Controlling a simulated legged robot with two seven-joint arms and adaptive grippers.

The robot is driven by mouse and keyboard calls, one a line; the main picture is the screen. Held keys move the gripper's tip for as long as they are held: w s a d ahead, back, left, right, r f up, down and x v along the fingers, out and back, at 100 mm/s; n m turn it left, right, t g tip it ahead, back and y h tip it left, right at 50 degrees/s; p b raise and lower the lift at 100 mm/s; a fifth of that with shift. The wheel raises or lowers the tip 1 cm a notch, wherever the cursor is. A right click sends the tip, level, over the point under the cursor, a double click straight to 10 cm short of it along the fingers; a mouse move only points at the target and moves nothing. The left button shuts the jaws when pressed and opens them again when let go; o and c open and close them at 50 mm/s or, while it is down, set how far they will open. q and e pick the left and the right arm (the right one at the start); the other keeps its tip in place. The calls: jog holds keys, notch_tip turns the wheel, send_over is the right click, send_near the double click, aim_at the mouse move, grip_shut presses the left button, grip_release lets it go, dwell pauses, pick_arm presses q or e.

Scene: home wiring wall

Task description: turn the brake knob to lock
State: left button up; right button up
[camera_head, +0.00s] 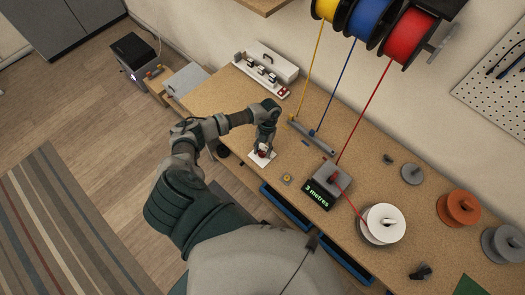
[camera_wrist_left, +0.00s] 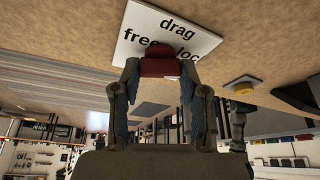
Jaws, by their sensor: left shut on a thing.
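The brake knob (camera_wrist_left: 158,62) is red and sits on a white plate (camera_wrist_left: 192,38) lettered "drag", "free" and a partly hidden word starting "loc". My left gripper (camera_wrist_left: 160,72) is shut on the knob, with one finger on each side of it. The knob's exact pointing direction is hard to tell. My right gripper is not in view.
A yellow button (camera_head: 287,178) is right of the plate. A meter box (camera_head: 325,187) reads "3 metres"; red wire runs through it to a white spool (camera_head: 382,223). Yellow, blue and red reels (camera_head: 405,38) hang above. A white box (camera_head: 267,62) stands at the back.

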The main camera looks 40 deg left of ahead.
pick_arm(q)
jog(key=shift+w+a+r+m, duration=0.1)
jog(key=shift+w+r+m, duration=0.1)
jog(key=shift+w+m, duration=0.1)
jog(key=o, duration=1.1)
jog(key=shift+o, duration=0.2)
jog(key=shift+f, duration=0.15)
jog(key=shift+s, duration=0.1)
jog(key=v, duration=1.2)
